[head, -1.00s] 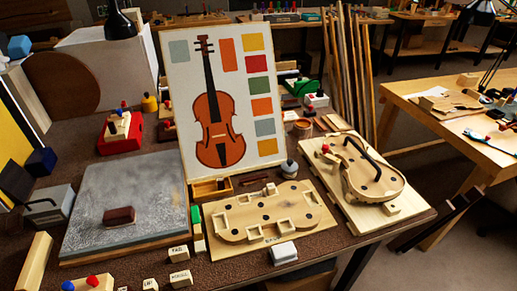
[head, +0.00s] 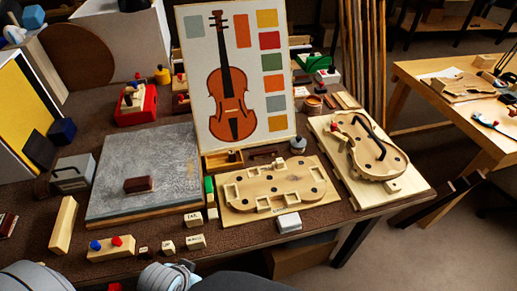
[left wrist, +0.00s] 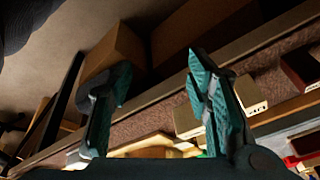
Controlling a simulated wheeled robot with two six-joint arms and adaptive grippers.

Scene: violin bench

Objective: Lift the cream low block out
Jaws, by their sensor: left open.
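Several small cream blocks stand at the bench's front edge in the head view: one at the rear (head: 194,219), a lettered one (head: 196,241) and another lettered one (head: 167,245). I cannot tell which is the low block. Cream pieces also sit around the pale violin-shaped form (head: 277,187). In the left wrist view my left gripper (left wrist: 160,68) is open, with teal fingers and nothing between them. A lettered cream block (left wrist: 250,95) lies beyond the right finger, and another cream block (left wrist: 186,121) shows between the fingers. My right gripper is not in view.
A grey slab (head: 150,170) carries a brown block (head: 138,184). A white block (head: 288,222) lies before the form. A violin-body board (head: 370,150) lies to the right. A wooden bar with red and blue knobs (head: 110,248) lies at front left. The violin picture panel (head: 238,85) stands behind.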

